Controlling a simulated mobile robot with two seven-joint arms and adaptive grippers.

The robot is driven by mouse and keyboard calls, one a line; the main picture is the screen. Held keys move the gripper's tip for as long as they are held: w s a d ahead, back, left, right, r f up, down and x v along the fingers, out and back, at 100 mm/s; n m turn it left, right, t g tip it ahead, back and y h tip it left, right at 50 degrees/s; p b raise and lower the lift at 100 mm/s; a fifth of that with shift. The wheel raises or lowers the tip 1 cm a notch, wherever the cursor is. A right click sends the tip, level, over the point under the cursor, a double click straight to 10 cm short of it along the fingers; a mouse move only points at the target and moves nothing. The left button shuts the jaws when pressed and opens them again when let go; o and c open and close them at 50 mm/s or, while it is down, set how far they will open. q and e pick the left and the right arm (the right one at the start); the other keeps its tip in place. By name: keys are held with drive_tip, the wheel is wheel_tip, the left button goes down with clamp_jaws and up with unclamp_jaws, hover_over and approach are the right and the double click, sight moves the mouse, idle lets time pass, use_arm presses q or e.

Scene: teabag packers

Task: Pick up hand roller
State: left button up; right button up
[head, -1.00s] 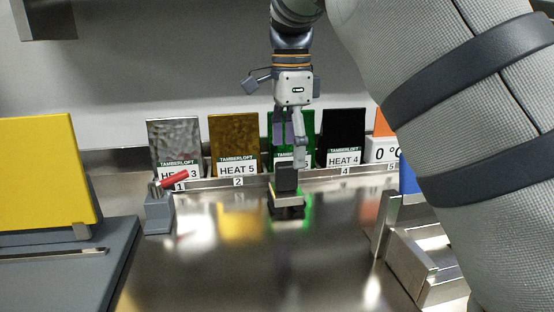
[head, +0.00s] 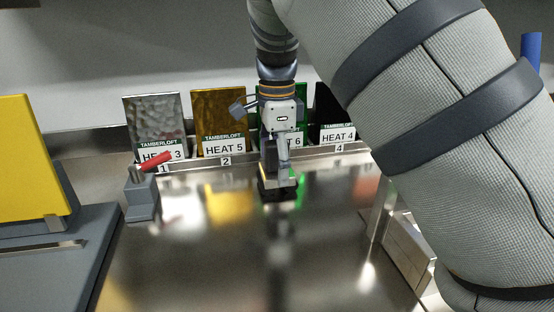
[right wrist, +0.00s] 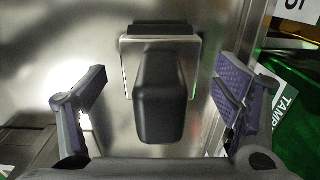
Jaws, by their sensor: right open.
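The hand roller (head: 277,190) appears to be the dark tool standing on the steel worktop below my right gripper. In the right wrist view it has a black handle (right wrist: 158,98), a bright metal bracket and a dark bar at its top edge. My right gripper (head: 275,172) points down over it. In the right wrist view the purple-padded fingers of the gripper (right wrist: 165,98) are open, one on each side of the handle, with gaps on both sides. The gripper hides part of the tool in the head view. My left gripper is out of view.
Label panels, such as a silver one (head: 155,122) and a gold one (head: 221,117), stand in a rack behind. A grey block with a red handle (head: 155,160) is at left, near a yellow panel (head: 30,160). A metal fixture (head: 400,235) is at right. The front worktop is clear.

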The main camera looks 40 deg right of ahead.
drive_tip(key=shift+f, duration=0.1)
drive_tip(key=c, duration=1.6)
